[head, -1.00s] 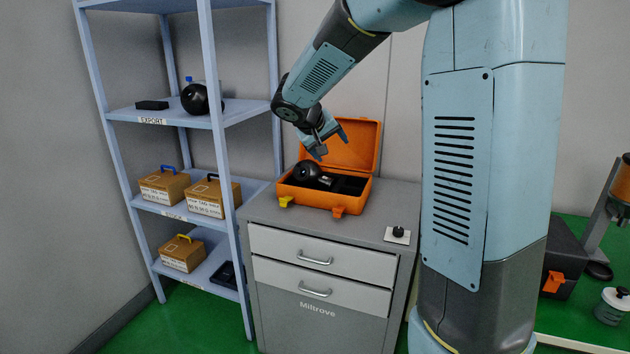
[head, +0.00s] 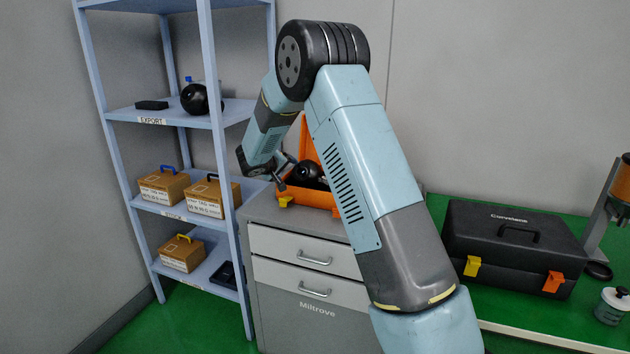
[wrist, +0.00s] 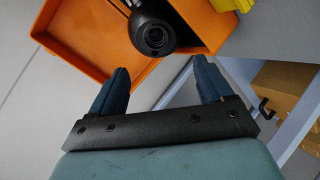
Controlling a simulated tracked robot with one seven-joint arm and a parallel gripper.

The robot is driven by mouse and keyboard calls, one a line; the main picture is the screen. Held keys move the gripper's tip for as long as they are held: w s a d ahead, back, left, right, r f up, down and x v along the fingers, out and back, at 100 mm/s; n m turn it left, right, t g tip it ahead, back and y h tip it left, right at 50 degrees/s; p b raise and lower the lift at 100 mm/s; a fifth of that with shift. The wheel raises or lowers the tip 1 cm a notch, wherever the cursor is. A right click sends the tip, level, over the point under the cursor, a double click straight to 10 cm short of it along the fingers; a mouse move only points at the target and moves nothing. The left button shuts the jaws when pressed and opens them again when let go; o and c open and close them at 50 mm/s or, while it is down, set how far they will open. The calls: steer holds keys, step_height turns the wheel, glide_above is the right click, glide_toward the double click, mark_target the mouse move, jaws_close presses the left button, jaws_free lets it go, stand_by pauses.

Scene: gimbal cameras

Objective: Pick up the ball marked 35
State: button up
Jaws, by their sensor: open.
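A black ball-shaped gimbal camera (head: 307,173) sits in the open orange case (head: 322,200) on the grey cabinet. In the wrist view the black ball (wrist: 153,37) shows ahead of the fingers, between their lines, with a round lens face towards me. No number is readable on it. Another black ball (head: 194,99) with a blue piece on top stands on the upper shelf, also with no readable mark. My gripper (head: 284,178) is open and empty, at the left side of the case, close to the ball; its fingers also show in the wrist view (wrist: 162,80).
A blue-grey shelf rack (head: 216,150) stands left of the cabinet (head: 262,222), with several boxes on it. A closed black case (head: 510,248) sits on the green bench at right. My arm hides the right part of the cabinet top.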

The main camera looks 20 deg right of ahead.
glide_toward(302, 173)
steer(key=shift+w+d+f, duration=0.2)
steer(key=shift+w+f, duration=0.25)
steer(key=shift+w, duration=0.05)
steer(key=shift+w+d+f, duration=0.2)
steer(key=shift+w+f, duration=0.25)
steer(key=shift+w, duration=0.1)
steer(key=shift+d+x, duration=0.25)
steer(key=shift+x, duration=2.4)
steer(key=shift+s+r, duration=0.15)
jaws_close()
